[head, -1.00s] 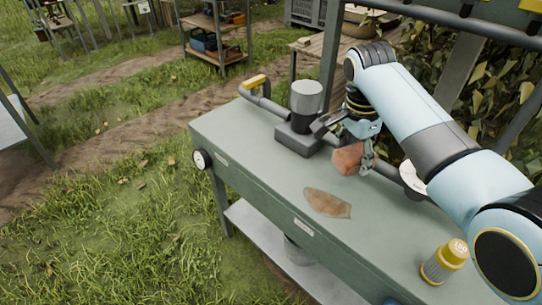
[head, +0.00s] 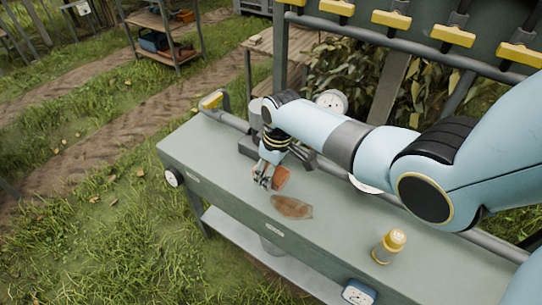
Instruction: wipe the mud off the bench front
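A brown mud patch (head: 292,207) lies flat on the grey-green bench top (head: 345,235), towards its front edge. My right gripper (head: 264,181), whose arm comes in from the right, is low over the bench, just behind and left of the mud. It appears shut on an orange-brown sponge-like block (head: 281,178). The block is close to the mud's far edge; I cannot tell whether it touches the bench. The fingers partly hide the block. My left gripper is not in view.
A yellow-capped bottle (head: 389,246) stands on the bench to the right. A grey device is partly hidden behind my arm. A rail with yellow-ended tools (head: 452,36) hangs above. The bench between mud and bottle is clear.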

